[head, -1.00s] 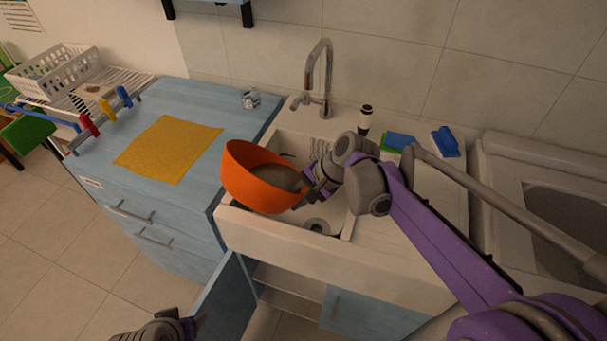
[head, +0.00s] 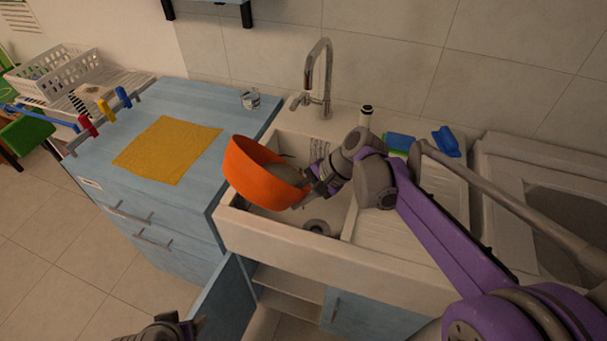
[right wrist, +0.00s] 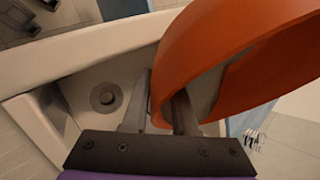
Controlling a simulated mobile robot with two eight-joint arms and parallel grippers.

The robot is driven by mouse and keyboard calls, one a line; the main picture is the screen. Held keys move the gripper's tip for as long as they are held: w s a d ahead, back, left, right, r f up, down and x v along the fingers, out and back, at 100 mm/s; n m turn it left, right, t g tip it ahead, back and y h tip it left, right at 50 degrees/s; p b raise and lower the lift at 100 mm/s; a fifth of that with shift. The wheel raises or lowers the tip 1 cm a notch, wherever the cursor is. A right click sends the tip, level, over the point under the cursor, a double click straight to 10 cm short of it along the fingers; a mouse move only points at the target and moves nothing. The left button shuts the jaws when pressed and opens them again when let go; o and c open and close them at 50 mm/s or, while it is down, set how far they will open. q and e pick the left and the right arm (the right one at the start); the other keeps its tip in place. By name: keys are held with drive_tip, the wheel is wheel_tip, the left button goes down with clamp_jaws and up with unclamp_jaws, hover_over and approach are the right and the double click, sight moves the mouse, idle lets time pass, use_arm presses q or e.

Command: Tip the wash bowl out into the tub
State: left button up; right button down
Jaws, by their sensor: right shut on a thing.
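The orange wash bowl (head: 258,183) hangs over the left part of the white sink basin (head: 325,212), tilted with its right side low. A grey-brown patch shows inside it; I cannot tell whether it is liquid. My right gripper (head: 314,192) is shut on the bowl's right rim. In the right wrist view the gripper fingers (right wrist: 160,108) stand either side of the bowl wall (right wrist: 215,45). A white tub with a dark inside (head: 565,215) stands at the far right. My left gripper (head: 185,327) is low at the bottom left, away from the bowl, its fingertips unclear.
A tap (head: 323,80) stands behind the sink. A blue counter (head: 205,105) with a yellow cloth (head: 168,150) and a small glass (head: 250,98) lies left. A blue sponge (head: 400,142) and a blue brush (head: 446,140) lie behind the ribbed drainboard. A cabinet door (head: 228,297) hangs open below.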

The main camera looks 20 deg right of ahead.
sight(308, 187)
drive_tip(key=shift+w+d+r+g+y+b, duration=0.2)
drive_tip(key=shift+r+g+y+b, duration=0.15)
drive_tip(key=shift+r+y, duration=0.35)
idle(1.0)
drive_tip(key=shift+w+d+r+m+g+y+b, duration=0.1)
drive_tip(key=shift+d+r+y+b, duration=0.15)
drive_tip(key=shift+y, duration=0.2)
drive_tip(key=shift+w+d+r+m+g+y+b, duration=0.1)
drive_tip(key=shift+r+g+y+b, duration=0.05)
drive_tip(key=shift+y+b, duration=0.2)
drive_tip(key=shift+d+r+m+g+y+b, duration=0.1)
drive_tip(key=shift+d+r+y+b, duration=0.15)
drive_tip(key=shift+y, duration=0.25)
idle(0.9)
drive_tip(key=shift+w+d+r+y+b, duration=0.15)
drive_tip(key=shift+w+d+y+b, duration=0.1)
drive_tip(key=shift+d+y, duration=0.15)
drive_tip(key=shift+w+d+r+y+b, duration=0.1)
drive_tip(key=shift+w+d+y+b, duration=0.1)
drive_tip(key=shift+d+y, duration=0.15)
idle(0.5)
